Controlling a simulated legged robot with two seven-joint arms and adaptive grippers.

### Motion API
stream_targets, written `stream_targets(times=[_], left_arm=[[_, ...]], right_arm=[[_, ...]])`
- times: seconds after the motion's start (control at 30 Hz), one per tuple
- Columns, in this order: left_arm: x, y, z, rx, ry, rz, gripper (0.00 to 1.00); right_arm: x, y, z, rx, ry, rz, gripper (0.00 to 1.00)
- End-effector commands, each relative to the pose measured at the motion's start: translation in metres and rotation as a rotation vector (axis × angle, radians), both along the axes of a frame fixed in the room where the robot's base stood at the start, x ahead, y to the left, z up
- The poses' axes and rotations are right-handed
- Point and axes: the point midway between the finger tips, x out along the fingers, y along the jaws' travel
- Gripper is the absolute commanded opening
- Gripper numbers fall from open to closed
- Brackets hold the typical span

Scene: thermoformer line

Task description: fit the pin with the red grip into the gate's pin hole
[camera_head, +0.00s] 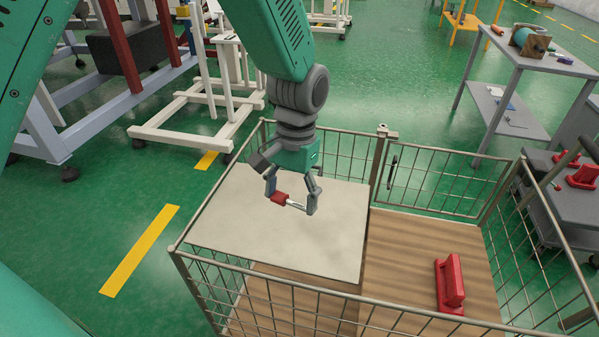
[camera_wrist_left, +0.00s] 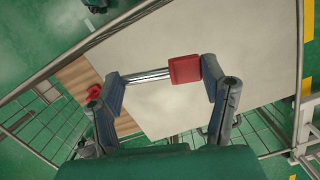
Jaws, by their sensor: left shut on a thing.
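The pin has a red grip (camera_head: 279,197) and a bright metal shaft (camera_head: 297,206). My left gripper (camera_head: 292,200) is shut on the pin lengthwise, one finger at the red grip and the other at the shaft's far end. It holds the pin above the pale board in the cage. The left wrist view shows the red grip (camera_wrist_left: 184,69) and shaft (camera_wrist_left: 147,77) spanning between the fingertips. The wire gate (camera_head: 446,182) is beyond and right of the gripper, apart from the pin. A small fitting (camera_head: 387,132) tops the post beside it; I cannot make out the pin hole. My right gripper is not in view.
The pale board (camera_head: 230,225) covers the cage's left part. A red handled block (camera_head: 451,284) sits on the wooden floor (camera_head: 395,255) at right. Wire walls (camera_head: 290,300) surround both. A grey bench (camera_head: 545,62) and a cart with red items (camera_head: 582,177) stand right.

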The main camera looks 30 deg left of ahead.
Motion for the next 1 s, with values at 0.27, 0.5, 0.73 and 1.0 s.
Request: stream_targets(times=[0.27, 0.5, 0.73, 1.0], left_arm=[[0.017, 0.013, -0.004, 0.003, 0.002, -0.384, 0.38], [0.037, 0.032, -0.012, 0.002, 0.002, -0.926, 0.38], [0.054, 0.051, -0.02, -0.002, 0.001, -1.431, 0.38], [0.069, 0.072, -0.027, -0.003, -0.002, -1.958, 0.38]], right_arm=[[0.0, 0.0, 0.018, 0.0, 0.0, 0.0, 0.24], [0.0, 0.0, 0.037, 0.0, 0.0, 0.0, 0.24], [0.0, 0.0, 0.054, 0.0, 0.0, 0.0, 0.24], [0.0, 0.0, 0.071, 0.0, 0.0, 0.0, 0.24]])
